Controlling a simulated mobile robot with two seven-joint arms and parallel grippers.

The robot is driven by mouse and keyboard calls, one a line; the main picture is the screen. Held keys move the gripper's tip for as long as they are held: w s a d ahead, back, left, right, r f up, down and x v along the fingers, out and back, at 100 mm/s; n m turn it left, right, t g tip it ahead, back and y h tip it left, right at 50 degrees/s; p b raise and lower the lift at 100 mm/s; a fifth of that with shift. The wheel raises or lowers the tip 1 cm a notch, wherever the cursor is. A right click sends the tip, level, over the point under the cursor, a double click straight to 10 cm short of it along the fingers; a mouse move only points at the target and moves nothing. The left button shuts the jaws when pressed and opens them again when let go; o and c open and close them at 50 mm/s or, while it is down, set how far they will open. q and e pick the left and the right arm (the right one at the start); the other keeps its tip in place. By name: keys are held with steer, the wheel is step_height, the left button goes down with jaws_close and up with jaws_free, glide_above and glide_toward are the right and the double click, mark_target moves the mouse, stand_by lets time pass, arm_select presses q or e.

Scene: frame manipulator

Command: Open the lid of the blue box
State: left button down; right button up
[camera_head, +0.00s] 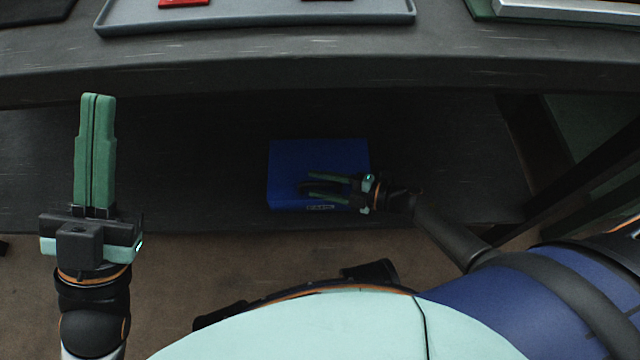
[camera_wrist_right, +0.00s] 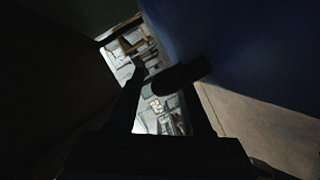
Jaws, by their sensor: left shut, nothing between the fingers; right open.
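The blue box (camera_head: 318,154) sits on the dark lower shelf, below the table edge, with its lid apparently closed. A dark handle (camera_head: 306,187) shows at its front, and in the right wrist view a dark rounded bar (camera_wrist_right: 186,75), likely this handle, juts out by the blue face (camera_wrist_right: 245,50). My right gripper (camera_head: 312,188) is open at the box's front, its fingers on either side of the handle. Whether the fingers touch it cannot be told. My left gripper (camera_head: 97,96) is shut and empty, well left of the box.
The table top (camera_head: 250,60) overhangs the shelf (camera_head: 200,150) at the back and carries a grey tray (camera_head: 255,24). A dark table leg or frame bar (camera_head: 535,145) stands right of the box. The shelf left of the box is clear.

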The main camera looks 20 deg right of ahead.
steer(key=shift+a, duration=0.1)
steer(key=shift+c, duration=0.3)
jaws_close()
stand_by(1.1)
